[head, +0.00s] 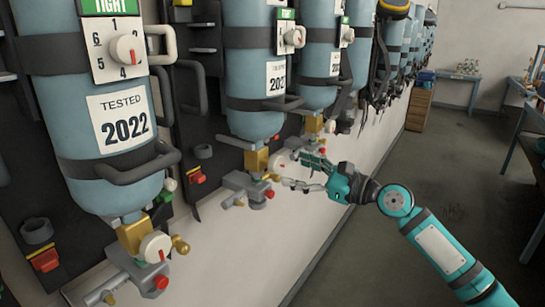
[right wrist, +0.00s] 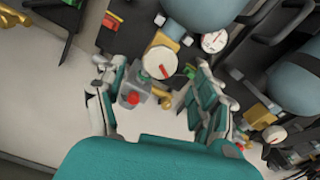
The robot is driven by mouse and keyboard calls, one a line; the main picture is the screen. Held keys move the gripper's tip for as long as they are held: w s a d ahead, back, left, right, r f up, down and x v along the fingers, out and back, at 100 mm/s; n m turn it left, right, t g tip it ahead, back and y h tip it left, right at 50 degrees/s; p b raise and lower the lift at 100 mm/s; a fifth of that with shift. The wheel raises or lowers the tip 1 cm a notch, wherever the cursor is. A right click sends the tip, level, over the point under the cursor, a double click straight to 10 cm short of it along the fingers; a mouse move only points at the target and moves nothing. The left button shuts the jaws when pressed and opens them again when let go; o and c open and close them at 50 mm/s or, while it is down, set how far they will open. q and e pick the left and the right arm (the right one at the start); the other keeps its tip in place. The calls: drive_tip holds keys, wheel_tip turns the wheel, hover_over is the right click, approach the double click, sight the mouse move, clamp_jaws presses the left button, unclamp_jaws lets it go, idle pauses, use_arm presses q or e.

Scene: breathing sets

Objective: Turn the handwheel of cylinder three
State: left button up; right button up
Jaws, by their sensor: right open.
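Several blue cylinders hang in a row along the wall. I see no number that says which is cylinder three. My right gripper (head: 292,170) is open at the valve under the second cylinder (head: 254,60) from the left. That valve's white handwheel (head: 276,163) is just beyond the fingers, partly hidden by them. In the right wrist view the white handwheel (right wrist: 159,62) with a red mark shows between the open fingertips (right wrist: 155,72). I see no contact with it. My left gripper is not in view.
The nearest cylinder (head: 95,80) has its own white handwheel (head: 156,247) at the lower left. A red knob (right wrist: 132,98) and a brass fitting (right wrist: 163,97) are below the handwheel. Black curved handles (head: 125,172) jut out from the rack.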

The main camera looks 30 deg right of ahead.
sight(280, 163)
drive_tip(key=p+x, duration=0.2)
drive_tip(key=x, duration=0.4)
drive_tip(key=shift+w+r, duration=0.1)
drive_tip(key=shift+w, duration=0.2)
drive_tip(key=shift+w+a, duration=0.25)
drive_tip(key=shift+w, duration=0.2)
drive_tip(key=shift+d, duration=0.1)
drive_tip(key=shift+c, duration=0.8)
drive_tip(key=c, duration=1)
drive_tip(key=shift+c, duration=0.2)
drive_tip(key=shift+n, duration=0.3)
